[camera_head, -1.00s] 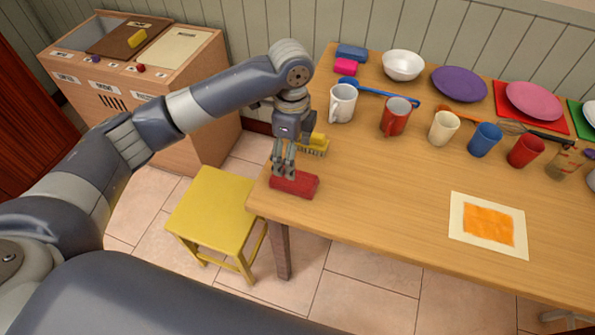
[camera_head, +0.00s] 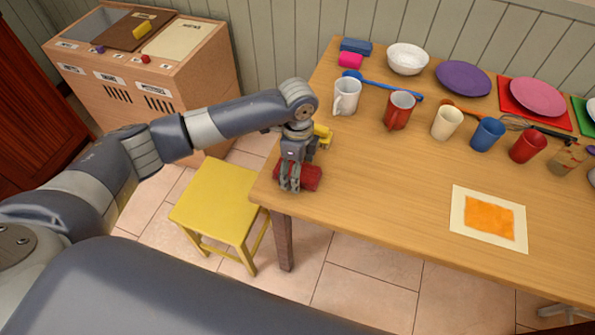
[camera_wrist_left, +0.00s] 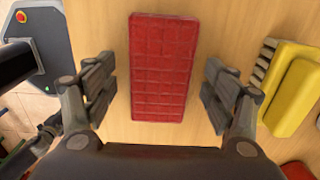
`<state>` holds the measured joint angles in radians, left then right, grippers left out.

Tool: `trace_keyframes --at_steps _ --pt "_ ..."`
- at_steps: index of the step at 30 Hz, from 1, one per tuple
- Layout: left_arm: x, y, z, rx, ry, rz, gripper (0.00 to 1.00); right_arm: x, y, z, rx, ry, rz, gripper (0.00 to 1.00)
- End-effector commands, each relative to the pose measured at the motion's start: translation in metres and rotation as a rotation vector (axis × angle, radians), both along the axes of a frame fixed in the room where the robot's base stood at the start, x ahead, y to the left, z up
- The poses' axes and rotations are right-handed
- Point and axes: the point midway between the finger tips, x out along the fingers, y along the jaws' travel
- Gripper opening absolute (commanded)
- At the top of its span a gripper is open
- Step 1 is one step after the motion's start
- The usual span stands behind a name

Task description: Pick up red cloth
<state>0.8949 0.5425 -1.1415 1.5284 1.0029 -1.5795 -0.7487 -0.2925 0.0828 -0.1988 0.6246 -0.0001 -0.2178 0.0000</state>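The red cloth (camera_head: 312,177) is a folded rectangular block near the left front corner of the wooden table. In the left wrist view the cloth (camera_wrist_left: 162,65) shows a grid pattern and lies lengthwise between my fingers. My left gripper (camera_head: 290,186) hangs over the cloth, pointing down, and hides part of it. In the left wrist view the gripper (camera_wrist_left: 160,82) is open, one finger on each side of the cloth, with gaps between. I cannot tell how far the fingertips are above the table. My right gripper is not in view.
A yellow brush (camera_head: 322,134) lies just behind the cloth, close to my gripper; it also shows in the wrist view (camera_wrist_left: 293,95). A white mug (camera_head: 347,96) and several cups stand farther back. A yellow stool (camera_head: 215,203) stands left of the table (camera_head: 380,200).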

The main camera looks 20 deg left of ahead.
Motion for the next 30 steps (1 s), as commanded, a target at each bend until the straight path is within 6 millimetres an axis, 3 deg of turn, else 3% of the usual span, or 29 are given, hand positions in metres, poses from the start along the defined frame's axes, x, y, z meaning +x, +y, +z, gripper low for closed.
trace_keyframes --at_steps 1,6,19,28,30 --pt "0.000 0.000 0.000 0.000 0.000 0.000 0.68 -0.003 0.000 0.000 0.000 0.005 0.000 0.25" --pt "0.000 0.000 0.000 0.000 0.000 0.000 0.34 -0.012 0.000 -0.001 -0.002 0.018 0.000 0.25" --pt "0.000 0.000 0.003 -0.001 0.000 0.000 0.34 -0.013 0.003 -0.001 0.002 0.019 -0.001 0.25" --pt "0.001 0.000 0.037 -0.002 -0.003 0.000 0.34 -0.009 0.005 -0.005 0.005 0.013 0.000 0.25" --pt "-0.009 -0.014 0.036 -0.004 0.002 -0.006 0.34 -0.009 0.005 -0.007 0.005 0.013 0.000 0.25"
